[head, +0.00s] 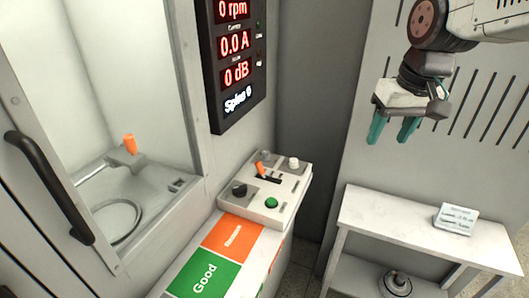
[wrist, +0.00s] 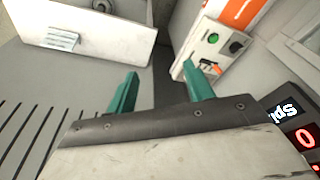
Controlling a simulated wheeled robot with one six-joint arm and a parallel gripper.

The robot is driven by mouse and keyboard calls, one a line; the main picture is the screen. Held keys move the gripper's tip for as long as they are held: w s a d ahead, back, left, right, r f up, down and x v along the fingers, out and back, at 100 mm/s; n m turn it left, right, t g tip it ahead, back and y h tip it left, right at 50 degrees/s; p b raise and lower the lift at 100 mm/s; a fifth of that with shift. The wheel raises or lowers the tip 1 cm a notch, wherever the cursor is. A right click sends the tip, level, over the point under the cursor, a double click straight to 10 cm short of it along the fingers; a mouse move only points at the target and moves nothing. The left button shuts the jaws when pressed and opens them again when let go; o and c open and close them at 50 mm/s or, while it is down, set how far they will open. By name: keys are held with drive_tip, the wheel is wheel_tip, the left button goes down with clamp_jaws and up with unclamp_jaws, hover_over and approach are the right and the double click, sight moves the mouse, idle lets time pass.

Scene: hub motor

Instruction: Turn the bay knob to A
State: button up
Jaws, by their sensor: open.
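A light control box (head: 231,207) stands beside the cabinet in the head view. It carries a black knob (head: 239,189), a green button (head: 271,202), an orange-handled lever (head: 260,168) and a white knob (head: 293,161). I cannot tell which knob is the bay knob, and no letter A is readable. My gripper (head: 391,130) is open and empty, well above and right of the box. In the wrist view, the box's black knob (wrist: 213,38) and green button (wrist: 234,46) show beyond the open green fingers (wrist: 160,82).
A white table (head: 385,215) with a small label card (head: 456,219) stands at the right; a hub motor sits on its lower shelf (head: 396,281). A glass-fronted cabinet with a black handle (head: 48,187) is at left. A red-digit display (head: 235,60) hangs above the box.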

drive_tip(key=w+a+f+n, duration=0.1)
drive_tip(key=w+a+f, duration=0.1)
drive_tip(key=w+a, duration=0.35)
drive_tip(key=w+a+f, duration=0.2)
drive_tip(key=w, duration=0.7)
drive_tip(key=n+t+y, duration=0.2)
drive_tip(key=n, duration=0.1)
approach(266, 152)
drive_tip(key=shift+g, duration=0.3)
drive_tip(key=x, duration=0.8)
drive_tip(key=shift+w, duration=0.1)
drive_tip(key=shift+w+f, duration=0.1)
drive_tip(key=shift+f, duration=0.2)
drive_tip(key=c, duration=1)
